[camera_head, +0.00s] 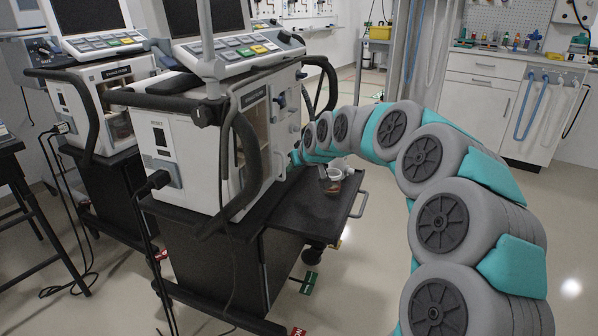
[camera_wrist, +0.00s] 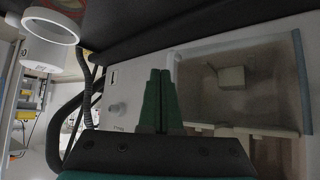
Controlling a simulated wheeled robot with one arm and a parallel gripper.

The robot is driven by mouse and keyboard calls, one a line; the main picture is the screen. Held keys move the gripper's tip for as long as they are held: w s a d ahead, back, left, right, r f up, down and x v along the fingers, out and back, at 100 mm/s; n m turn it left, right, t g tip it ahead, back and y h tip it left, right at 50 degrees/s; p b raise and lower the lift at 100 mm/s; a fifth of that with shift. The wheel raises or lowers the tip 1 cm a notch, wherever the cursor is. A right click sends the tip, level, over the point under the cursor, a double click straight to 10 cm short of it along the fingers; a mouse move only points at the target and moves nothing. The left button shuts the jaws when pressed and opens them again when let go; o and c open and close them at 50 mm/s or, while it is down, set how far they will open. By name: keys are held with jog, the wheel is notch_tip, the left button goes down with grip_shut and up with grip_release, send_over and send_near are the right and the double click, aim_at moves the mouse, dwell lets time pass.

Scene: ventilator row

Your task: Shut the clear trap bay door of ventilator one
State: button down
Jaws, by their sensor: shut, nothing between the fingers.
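The nearer ventilator (camera_head: 178,128) stands on a dark cart, my arm reaching to its right-hand face. The wrist view is turned about and shows a pale panel (camera_wrist: 135,82) with a recessed bay (camera_wrist: 205,62) holding a small beige block (camera_wrist: 231,77). A grey-blue strip (camera_wrist: 301,82) runs along the bay's right side; it may be the clear door's edge. The door's pane is hard to make out, and I cannot tell its angle. My gripper (camera_wrist: 158,75) has its green fingers together and empty, in front of the panel beside the bay. The gripper is hidden in the head view.
A pull-out shelf (camera_head: 318,212) below my arm carries a small cup (camera_head: 334,175). A second ventilator (camera_head: 90,95) stands behind to the left. Black hoses and cables hang around the nearer ventilator. Clear floor (camera_head: 375,290) lies right of the cart.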

jog(key=shift+w+a, duration=0.65)
jog(key=shift+w, duration=0.2)
